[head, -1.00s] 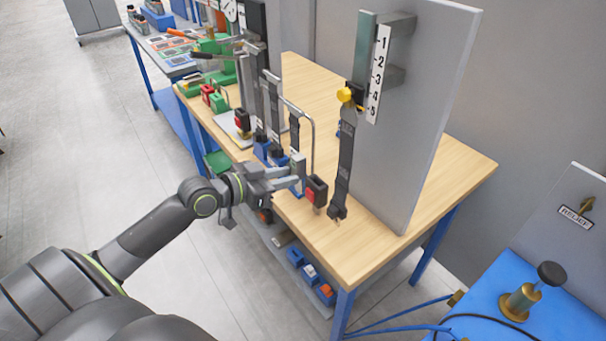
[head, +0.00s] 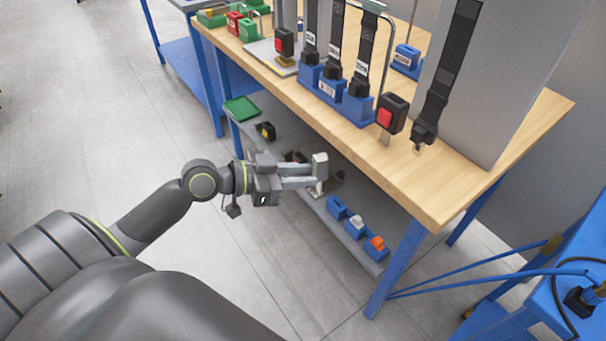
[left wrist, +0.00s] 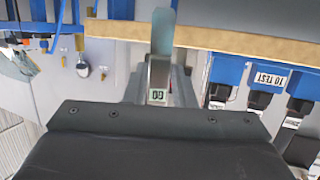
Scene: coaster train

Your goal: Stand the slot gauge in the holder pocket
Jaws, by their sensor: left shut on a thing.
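My left gripper (head: 314,174) is shut on the slot gauge (head: 320,166), a small pale grey piece, in front of the bench and lower than its top. In the left wrist view the gauge (left wrist: 163,32) stands out beyond the fingers, and a "GO" label (left wrist: 158,95) shows between them. A blue block with a white label (head: 405,61) stands toward the back of the bench top; I cannot tell whether it is the holder with the pocket. My right gripper is not in view.
The wooden bench (head: 440,190) has its front edge beyond my gripper. Blue holders (head: 347,104) with upright black straps stand along it, near red-buttoned buckles (head: 385,118). A grey panel (head: 510,85) rises at right.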

